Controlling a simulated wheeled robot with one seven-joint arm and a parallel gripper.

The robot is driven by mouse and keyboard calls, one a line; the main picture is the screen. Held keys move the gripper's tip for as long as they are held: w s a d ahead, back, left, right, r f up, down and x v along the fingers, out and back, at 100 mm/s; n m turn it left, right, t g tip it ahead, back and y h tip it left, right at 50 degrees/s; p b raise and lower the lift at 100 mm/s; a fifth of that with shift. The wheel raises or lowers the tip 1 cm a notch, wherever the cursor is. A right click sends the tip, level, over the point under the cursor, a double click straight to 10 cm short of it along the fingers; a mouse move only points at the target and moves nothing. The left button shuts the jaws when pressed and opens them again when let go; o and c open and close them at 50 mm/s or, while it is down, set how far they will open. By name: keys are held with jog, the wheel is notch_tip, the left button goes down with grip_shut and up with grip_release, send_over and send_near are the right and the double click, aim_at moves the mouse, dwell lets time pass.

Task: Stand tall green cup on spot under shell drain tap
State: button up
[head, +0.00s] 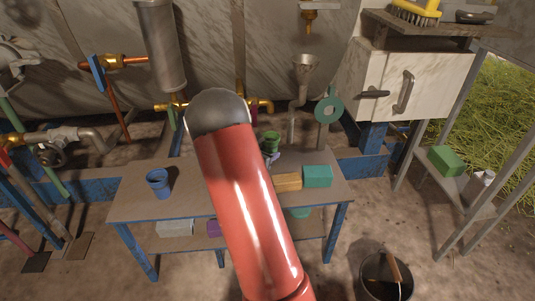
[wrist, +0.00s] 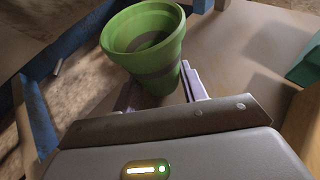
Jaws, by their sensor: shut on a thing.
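The green cup (wrist: 145,45) is in the wrist view, between the two fingers of my gripper (wrist: 160,84), which is shut on it. The cup's open rim tilts toward the camera, and its inside looks empty. In the head view the cup (head: 271,137) shows small beyond my red arm, over the back of the blue-legged table (head: 130,205), with my gripper (head: 270,155) partly hidden. I cannot make out a marked spot.
A blue cup (head: 158,182) stands on the table's left side. An orange-brown block (head: 288,182) and a teal box (head: 317,176) are at the right. A grey funnel (head: 305,68) and a teal ring (head: 329,108) stand behind. The table's front left is clear.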

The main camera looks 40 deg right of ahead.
jog(key=shift+f, duration=0.1)
jog(key=shift+f+b, duration=0.15)
jog(key=shift+b, duration=0.15)
jog(key=o, duration=1.1)
jog(key=shift+o, duration=0.2)
